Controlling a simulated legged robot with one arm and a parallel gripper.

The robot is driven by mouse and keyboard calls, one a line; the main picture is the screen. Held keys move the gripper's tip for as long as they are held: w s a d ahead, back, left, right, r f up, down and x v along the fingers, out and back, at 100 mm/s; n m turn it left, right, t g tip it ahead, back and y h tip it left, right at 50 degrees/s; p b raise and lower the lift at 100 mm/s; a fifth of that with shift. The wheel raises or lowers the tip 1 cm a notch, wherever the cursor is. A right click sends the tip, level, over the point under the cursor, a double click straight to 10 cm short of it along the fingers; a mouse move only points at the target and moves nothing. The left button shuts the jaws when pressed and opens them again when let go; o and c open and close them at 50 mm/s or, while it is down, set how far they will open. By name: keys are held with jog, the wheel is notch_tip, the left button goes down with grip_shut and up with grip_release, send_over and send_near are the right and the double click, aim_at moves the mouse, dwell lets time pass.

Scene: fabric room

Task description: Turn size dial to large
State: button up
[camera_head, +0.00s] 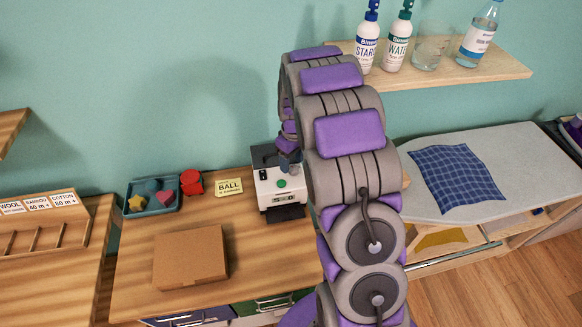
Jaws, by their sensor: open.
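A small white machine (268,187) with a dark top, a green button (281,183) and a small display (284,198) stands on the wooden table. I cannot make out a size dial or its setting; the arm and gripper cover part of the machine. My gripper (289,166) is small and dark in the picture, pointing down over the machine's upper right. It is open, and whether it touches the machine is unclear.
Left of the machine are a "BALL" card (229,187), a red object (192,182) and a teal tray (153,197) of shapes. A brown box (190,255) lies in front. A shelf (480,75) with bottles is above right; blue checked cloth (455,178) lies on an ironing surface.

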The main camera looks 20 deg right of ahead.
aim_at(295, 168)
jog(key=d+f, duration=0.2)
jog(key=f, duration=0.1)
jog(key=shift+s, duration=0.1)
jog(key=shift+a+r, duration=0.1)
jog(key=shift+a, duration=0.8)
jog(key=shift+c, duration=1.6)
jog(key=shift+d, duration=0.5)
jog(key=c, duration=0.5)
jog(key=shift+a, duration=0.2)
jog(key=shift+c, duration=1.1)
